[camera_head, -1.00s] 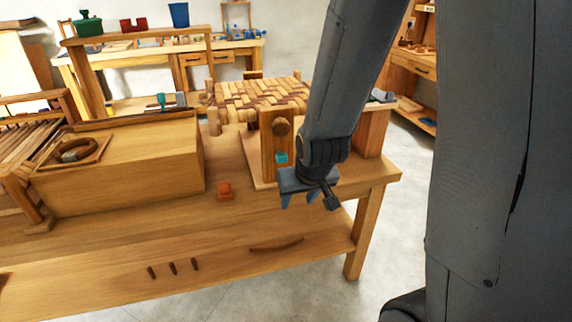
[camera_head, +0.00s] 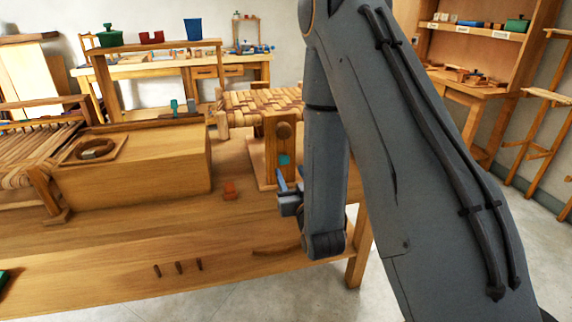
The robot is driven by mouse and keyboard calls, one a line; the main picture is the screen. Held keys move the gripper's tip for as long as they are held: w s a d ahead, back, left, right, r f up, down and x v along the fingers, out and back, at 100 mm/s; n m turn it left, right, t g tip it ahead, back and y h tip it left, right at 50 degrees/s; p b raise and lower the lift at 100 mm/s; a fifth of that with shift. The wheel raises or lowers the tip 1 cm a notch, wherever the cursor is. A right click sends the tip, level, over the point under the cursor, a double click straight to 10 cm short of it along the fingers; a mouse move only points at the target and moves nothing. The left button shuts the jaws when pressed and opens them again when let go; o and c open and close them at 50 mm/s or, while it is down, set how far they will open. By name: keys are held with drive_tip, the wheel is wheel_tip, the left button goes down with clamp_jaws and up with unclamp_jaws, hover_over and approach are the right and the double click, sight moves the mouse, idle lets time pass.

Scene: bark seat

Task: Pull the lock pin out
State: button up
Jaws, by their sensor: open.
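A small teal piece (camera_head: 284,160), which looks like the lock pin, sticks out of the front of an upright wooden post (camera_head: 270,150) on the bench. A round wooden knob (camera_head: 283,131) sits above it on the same post. My gripper (camera_head: 291,178) is open and empty, with its blue fingers pointing up and away toward the post. The fingertips show just below and beside the teal piece in the picture. I cannot tell whether they touch it. My arm hides the right part of the stand.
A woven seat (camera_head: 262,102) is behind the post. A wooden box (camera_head: 150,170) stands at left, and a small orange-red block (camera_head: 230,190) lies on the workbench (camera_head: 190,228) between box and stand. Several dark pegs show on the front lower part.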

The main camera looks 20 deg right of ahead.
sight(285, 160)
drive_tip(key=w+p, duration=0.1)
drive_tip(key=w, duration=0.6)
drive_tip(key=shift+w+d, duration=0.1)
drive_tip(key=shift+w, duration=0.2)
clamp_jaws()
